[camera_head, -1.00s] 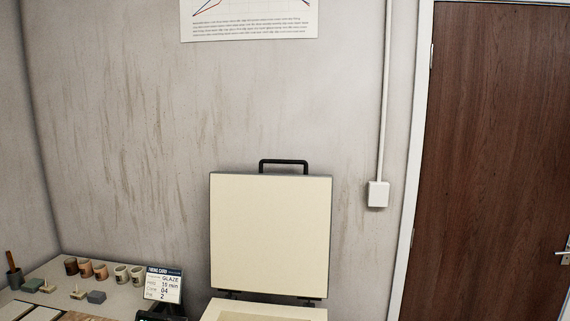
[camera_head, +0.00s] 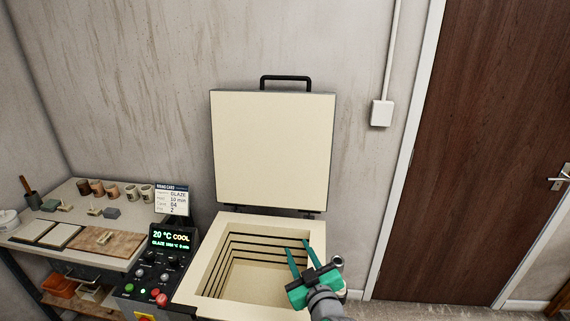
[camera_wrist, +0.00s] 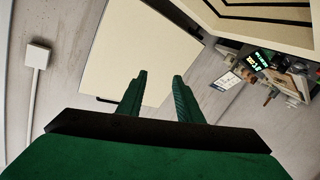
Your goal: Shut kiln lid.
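The kiln lid (camera_head: 272,150) stands upright, swung open at the back of the kiln, with its cream inner face toward me. Its black handle (camera_head: 285,80) is on the top edge. The kiln body (camera_head: 196,283) below has a square, empty-looking chamber with dark grooves in its walls. My gripper (camera_head: 298,247) is over the right part of the kiln opening, apart from the lid, its green fingers spread with nothing between them. In the wrist view the fingers (camera_wrist: 158,95) point toward the tilted-looking lid (camera_wrist: 140,50), and the handle (camera_wrist: 106,99) shows at its edge.
A table (camera_head: 65,215) at left holds cups, boards and small pieces. A door (camera_head: 490,150) and wall box (camera_head: 381,113) are at right.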

